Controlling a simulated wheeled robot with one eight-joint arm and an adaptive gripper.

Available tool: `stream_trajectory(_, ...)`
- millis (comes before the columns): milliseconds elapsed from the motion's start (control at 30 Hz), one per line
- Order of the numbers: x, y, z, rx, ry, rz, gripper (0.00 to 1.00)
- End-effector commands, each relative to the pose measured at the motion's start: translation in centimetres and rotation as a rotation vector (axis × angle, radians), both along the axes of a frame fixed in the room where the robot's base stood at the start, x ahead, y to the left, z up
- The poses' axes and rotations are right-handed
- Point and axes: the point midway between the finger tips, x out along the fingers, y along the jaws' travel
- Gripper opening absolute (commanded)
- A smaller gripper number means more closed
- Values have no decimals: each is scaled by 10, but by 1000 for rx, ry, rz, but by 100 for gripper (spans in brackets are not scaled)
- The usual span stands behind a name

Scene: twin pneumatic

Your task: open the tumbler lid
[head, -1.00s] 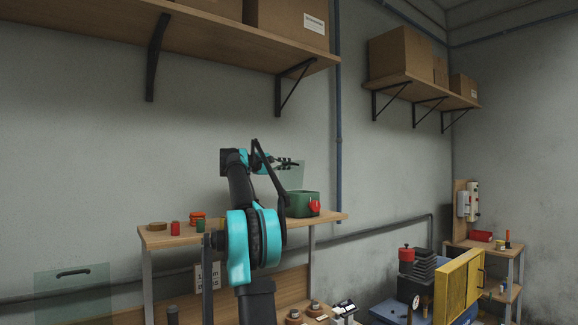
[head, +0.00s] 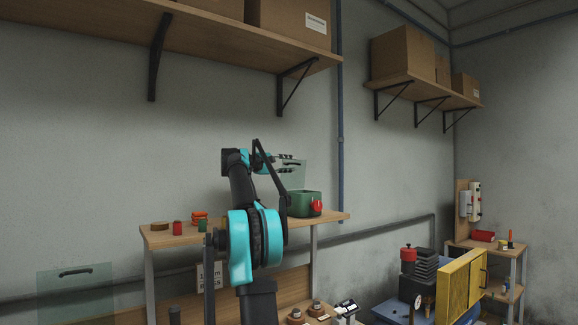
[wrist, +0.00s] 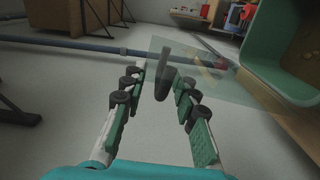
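The tumbler is a green box (head: 305,204) on the wooden shelf in the head view. Its clear lid (head: 293,174) stands raised at the box's opening. In the wrist view the tumbler's green wall (wrist: 291,22) fills the upper right, and the lid (wrist: 235,88) reaches leftward from it. The lid's dark handle (wrist: 163,76) lies between my gripper's fingers (wrist: 160,80). The fingers are apart, with a visible gap on the left of the handle; contact on the right is unclear. In the head view my gripper (head: 290,162) is at the lid, small and partly hidden.
A red part (head: 317,206) sits on the tumbler's front. Small jars and an orange item (head: 199,214) stand on the shelf's left. A yellow panel (head: 460,285) and a blue machine are at lower right. Wall shelves with boxes (head: 400,55) hang above.

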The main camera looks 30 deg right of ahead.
Motion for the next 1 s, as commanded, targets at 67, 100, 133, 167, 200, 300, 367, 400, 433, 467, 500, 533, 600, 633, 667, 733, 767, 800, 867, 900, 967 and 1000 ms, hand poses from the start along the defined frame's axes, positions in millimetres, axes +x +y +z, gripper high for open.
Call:
stream_trajectory(67,0,6,0,0,0,2,29)
stream_trajectory(100,0,11,0,0,0,3,29)
stream_trajectory(133,0,15,0,0,0,4,29)
stream_trajectory(167,-1,20,0,0,0,4,29)
stream_trajectory(200,-2,27,0,0,0,3,29)
stream_trajectory(300,-3,48,0,0,0,4,29)
stream_trajectory(367,-3,61,0,0,0,5,29)
stream_trajectory(400,-4,69,0,0,0,4,29)
stream_trajectory(433,-5,75,0,0,0,4,29)
stream_trajectory(467,-5,81,0,0,0,5,29)
stream_trajectory(500,-6,88,0,0,0,4,29)
stream_trajectory(533,-7,92,0,0,0,3,29)
stream_trajectory(600,-7,102,0,0,0,4,29)
stream_trajectory(633,-7,106,0,0,0,3,29)
stream_trajectory(667,-8,109,0,0,0,2,29)
stream_trajectory(733,-8,114,0,0,0,2,29)
stream_trajectory(767,-8,116,0,0,0,2,29)
stream_trajectory(800,-9,117,0,0,0,2,29)
stream_trajectory(867,-9,119,0,0,0,2,29)
stream_trajectory(900,-9,119,0,0,0,2,29)
stream_trajectory(967,-9,119,0,0,0,1,29)
stream_trajectory(1000,-9,119,0,0,0,1,29)
